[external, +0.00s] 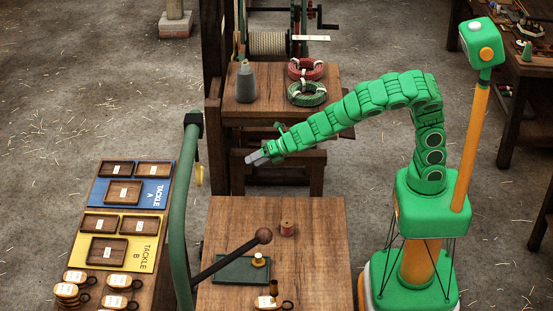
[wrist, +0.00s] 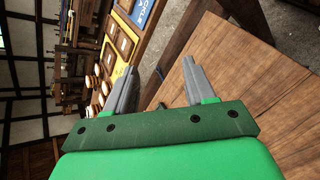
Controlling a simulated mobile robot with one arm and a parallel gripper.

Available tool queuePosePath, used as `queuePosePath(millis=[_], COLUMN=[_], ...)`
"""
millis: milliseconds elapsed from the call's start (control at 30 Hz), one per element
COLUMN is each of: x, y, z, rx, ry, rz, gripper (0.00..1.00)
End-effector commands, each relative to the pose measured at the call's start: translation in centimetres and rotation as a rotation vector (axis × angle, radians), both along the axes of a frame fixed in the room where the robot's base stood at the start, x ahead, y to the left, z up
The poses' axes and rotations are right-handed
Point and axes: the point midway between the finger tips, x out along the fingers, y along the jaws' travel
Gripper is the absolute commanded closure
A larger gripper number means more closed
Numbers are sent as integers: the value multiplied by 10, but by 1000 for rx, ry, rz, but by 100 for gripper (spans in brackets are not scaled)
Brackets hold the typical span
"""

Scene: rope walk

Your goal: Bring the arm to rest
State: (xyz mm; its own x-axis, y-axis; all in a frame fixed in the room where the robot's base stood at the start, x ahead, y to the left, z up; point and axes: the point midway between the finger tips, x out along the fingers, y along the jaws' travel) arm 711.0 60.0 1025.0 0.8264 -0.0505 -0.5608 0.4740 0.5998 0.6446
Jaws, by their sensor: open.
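My green segmented arm reaches left from its base in the external view. My gripper (external: 257,157) is in the air between the front wooden table (external: 325,235) and the back table (external: 237,107). In the wrist view my gripper (wrist: 158,82) shows two grey fingers spread apart with nothing between them. The fingers touch nothing that I can see.
Coils of red (external: 305,69) and green rope (external: 307,93) and a grey cone (external: 246,82) are on the back table. Tackle boards (external: 124,210) lie left.

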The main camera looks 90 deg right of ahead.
Motion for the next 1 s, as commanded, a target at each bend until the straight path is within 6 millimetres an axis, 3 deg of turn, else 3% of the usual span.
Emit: queuePosePath(millis=[300,567,767,1000], x=[-50,-103,-162,-254], y=[-46,-58,-56,-54], z=[30,45,60,74], rx=[373,632,821,938], ry=[129,245,370,496], rz=[-500,-846,-1140,-1464], gripper=[46,46,46,46])
